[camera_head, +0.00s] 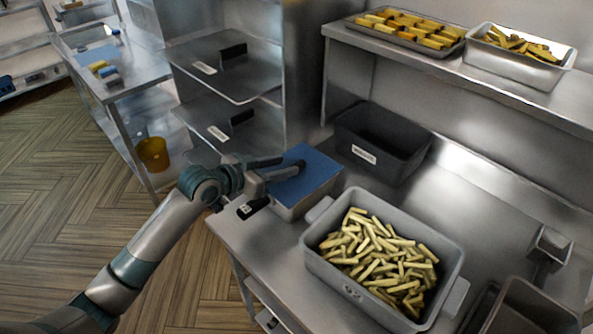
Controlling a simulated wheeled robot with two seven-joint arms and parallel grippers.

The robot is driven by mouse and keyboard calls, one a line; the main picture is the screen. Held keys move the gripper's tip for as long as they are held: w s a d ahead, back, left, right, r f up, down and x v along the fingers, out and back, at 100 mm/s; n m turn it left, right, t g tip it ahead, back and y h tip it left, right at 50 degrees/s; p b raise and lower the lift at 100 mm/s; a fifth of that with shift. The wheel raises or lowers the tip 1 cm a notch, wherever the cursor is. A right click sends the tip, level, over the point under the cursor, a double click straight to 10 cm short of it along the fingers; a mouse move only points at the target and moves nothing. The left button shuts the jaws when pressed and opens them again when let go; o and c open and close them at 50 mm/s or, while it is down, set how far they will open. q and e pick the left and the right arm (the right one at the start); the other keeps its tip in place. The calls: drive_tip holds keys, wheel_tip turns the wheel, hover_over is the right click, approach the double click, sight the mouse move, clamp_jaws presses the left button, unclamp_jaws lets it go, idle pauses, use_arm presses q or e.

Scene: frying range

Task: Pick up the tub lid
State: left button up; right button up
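The tub lid (316,169) is a flat blue panel on top of a grey metal tub (309,204) on the steel counter. It lies level and looks seated on the tub. My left gripper (291,163) reaches in from the left over the lid's far left part. Its two dark fingers are apart, with a gap between their tips, and I see nothing held. Whether a finger touches the lid is not clear. The fingers hide part of the lid. My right gripper is not in view.
A large grey tub of cut fries (374,262) stands close on the right. A dark labelled bin (381,145) stands behind. A black-handled item (253,208) juts out at the counter's left edge. A shelf (450,70) above holds trays of food. Open counter lies at right.

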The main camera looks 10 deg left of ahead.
sight(294, 164)
use_arm(q)
drive_tip(key=p+x, duration=0.1)
drive_tip(key=x, duration=0.1)
drive_tip(key=p+x, duration=0.1)
drive_tip(key=shift+w+d, duration=0.15)
drive_tip(key=shift+d, duration=0.4)
drive_tip(key=shift+w+d+f, duration=0.15)
drive_tip(key=shift+w+f, duration=0.1)
drive_tip(key=shift+w, duration=0.05)
clamp_jaws()
